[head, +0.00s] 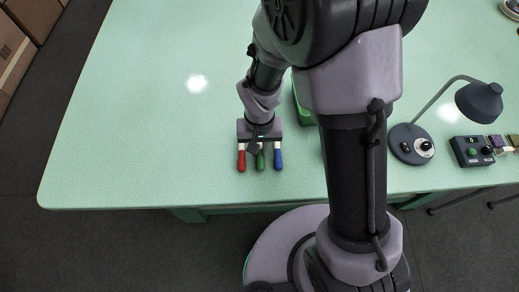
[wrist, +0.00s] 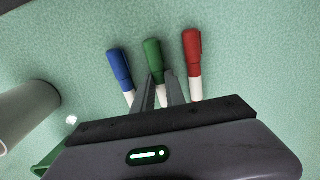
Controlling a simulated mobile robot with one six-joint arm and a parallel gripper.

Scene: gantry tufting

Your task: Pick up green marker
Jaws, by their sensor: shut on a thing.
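A green marker (wrist: 153,58) with a white body lies on the pale green table in the wrist view, between a blue marker (wrist: 119,66) and a red marker (wrist: 192,47). My gripper (wrist: 159,80) is shut on the green marker, with one finger on each side of it. In the head view the green marker (head: 260,163) shows near the table's front edge, under my gripper (head: 260,148). The red marker (head: 241,162) is to its left and the blue marker (head: 278,161) to its right. My gripper hides their upper ends there.
A green object (head: 303,113), partly hidden by my arm, is just behind the markers. A desk lamp (head: 480,103) and a small control box (head: 472,151) stand at the right. In the wrist view, a pale cylinder (wrist: 27,108) is at the left. The table's left side is clear.

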